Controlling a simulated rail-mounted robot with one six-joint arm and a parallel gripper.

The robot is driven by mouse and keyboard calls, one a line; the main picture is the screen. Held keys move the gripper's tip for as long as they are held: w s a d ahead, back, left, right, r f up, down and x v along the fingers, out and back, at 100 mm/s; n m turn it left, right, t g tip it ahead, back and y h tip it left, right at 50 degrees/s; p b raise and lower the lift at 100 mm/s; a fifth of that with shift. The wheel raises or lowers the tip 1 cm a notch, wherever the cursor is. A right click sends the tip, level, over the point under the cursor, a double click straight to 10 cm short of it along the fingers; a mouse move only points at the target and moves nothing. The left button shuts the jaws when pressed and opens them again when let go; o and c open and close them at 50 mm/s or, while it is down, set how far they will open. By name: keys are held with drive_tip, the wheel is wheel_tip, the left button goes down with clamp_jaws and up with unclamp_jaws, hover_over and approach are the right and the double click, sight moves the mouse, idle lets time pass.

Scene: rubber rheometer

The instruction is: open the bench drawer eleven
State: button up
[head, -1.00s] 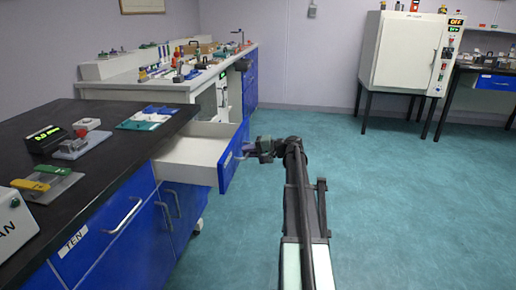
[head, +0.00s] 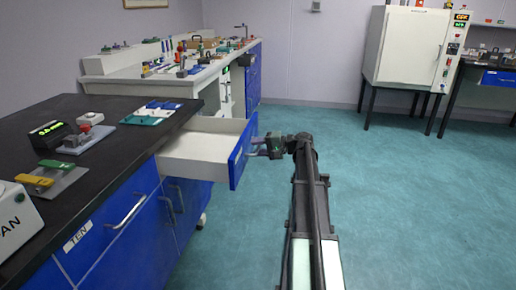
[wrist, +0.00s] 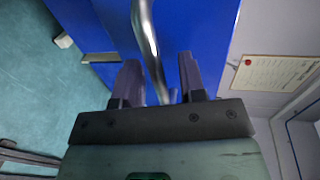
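The drawer (head: 200,150) with the blue front (head: 238,160) stands pulled out at the far end of the black-topped bench, and its white inside shows empty. Its label cannot be read in these views. My gripper (head: 257,147) is at the front of this drawer, beside its handle. In the wrist view the metal handle (wrist: 147,40) runs between the two dark fingers of my gripper (wrist: 160,80). The fingers are apart, with a visible gap to the handle.
The closed drawer labelled TEN (head: 110,230) is nearer, under the black bench top (head: 110,160), which bears small instruments. A white bench (head: 150,88) stands behind. A white oven (head: 408,48) is at the back right. The teal floor (head: 400,210) to the right is free.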

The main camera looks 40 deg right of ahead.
drive_tip(key=p+v, duration=0.2)
drive_tip(key=v, duration=0.8)
drive_tip(key=shift+s+d, duration=0.2)
drive_tip(key=shift+s, duration=0.1)
drive_tip(key=s+a+f+n+g+h, duration=0.1)
drive_tip(key=s+a+f+g+h, duration=0.1)
drive_tip(key=a+f+g, duration=0.3)
drive_tip(key=s+a+f+h, duration=0.1)
drive_tip(key=s+a+f, duration=0.15)
drive_tip(key=a, duration=0.45)
drive_tip(key=s+a+f+n+g+h, duration=0.1)
drive_tip(key=s+a+f+g+h, duration=0.15)
drive_tip(key=a, duration=0.25)
drive_tip(key=s+a+f+n+g+h, duration=0.1)
drive_tip(key=s+a+n+h, duration=0.15)
drive_tip(key=a, duration=0.65)
drive_tip(key=s+a+f+n+g+h, duration=0.15)
drive_tip(key=s+a, duration=0.25)
drive_tip(key=a, duration=0.6)
drive_tip(key=s+a+f+n+g+h, duration=0.1)
drive_tip(key=s+a+n, duration=0.2)
drive_tip(key=a, duration=0.6)
wheel_tip(320, 180, up, 34)
drive_tip(key=p, duration=3.4)
drive_tip(key=shift+f, duration=0.15)
